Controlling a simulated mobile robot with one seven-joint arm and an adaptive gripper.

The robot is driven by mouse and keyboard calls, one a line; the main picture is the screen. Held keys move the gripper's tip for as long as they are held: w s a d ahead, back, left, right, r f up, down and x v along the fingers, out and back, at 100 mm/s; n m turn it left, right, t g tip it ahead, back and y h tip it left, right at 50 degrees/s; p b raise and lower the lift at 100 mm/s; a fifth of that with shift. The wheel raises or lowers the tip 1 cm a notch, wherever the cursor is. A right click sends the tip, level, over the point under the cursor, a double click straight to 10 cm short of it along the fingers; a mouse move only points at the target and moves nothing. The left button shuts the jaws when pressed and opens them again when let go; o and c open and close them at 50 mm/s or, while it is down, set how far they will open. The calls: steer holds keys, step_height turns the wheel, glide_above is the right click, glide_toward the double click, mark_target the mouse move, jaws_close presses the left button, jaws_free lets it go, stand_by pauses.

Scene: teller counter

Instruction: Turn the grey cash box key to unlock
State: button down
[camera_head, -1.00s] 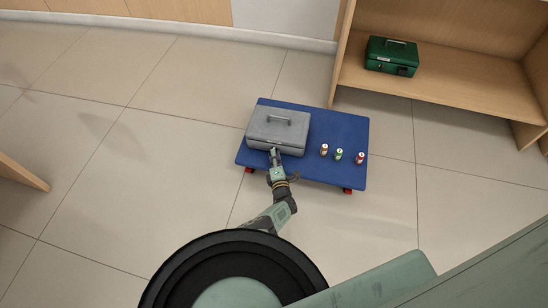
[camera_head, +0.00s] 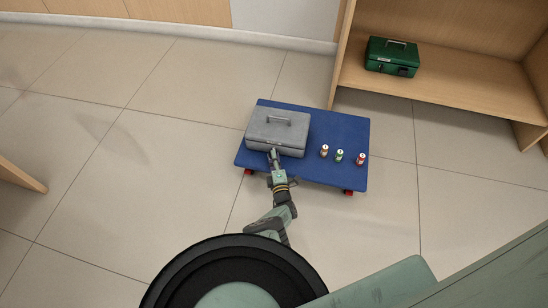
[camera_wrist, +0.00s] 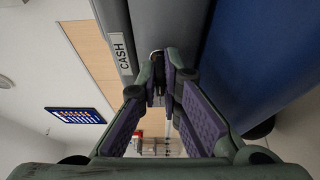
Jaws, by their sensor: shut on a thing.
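The grey cash box (camera_head: 279,131) sits closed on the left part of a blue wheeled platform (camera_head: 338,126), with its handle on top. My gripper (camera_head: 274,156) is at the front face of the box. In the wrist view the grey box (camera_wrist: 167,22) shows with a "CASH" label (camera_wrist: 119,53) on it. There my gripper's fingertips (camera_wrist: 159,72) are closed together on the key (camera_wrist: 157,55) at the box front. Only a small metal part of the key shows between the fingertips; the rest is hidden, so its turn angle cannot be told.
Several small coloured rolls (camera_head: 339,155) stand on the platform right of the box. A green cash box (camera_head: 391,57) is on a wooden shelf (camera_head: 440,88) at the back right. The tiled floor (camera_head: 130,150) to the left is clear.

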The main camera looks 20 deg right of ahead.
steer(key=c, duration=1.8)
jaws_free()
steer(key=shift+o, duration=0.2)
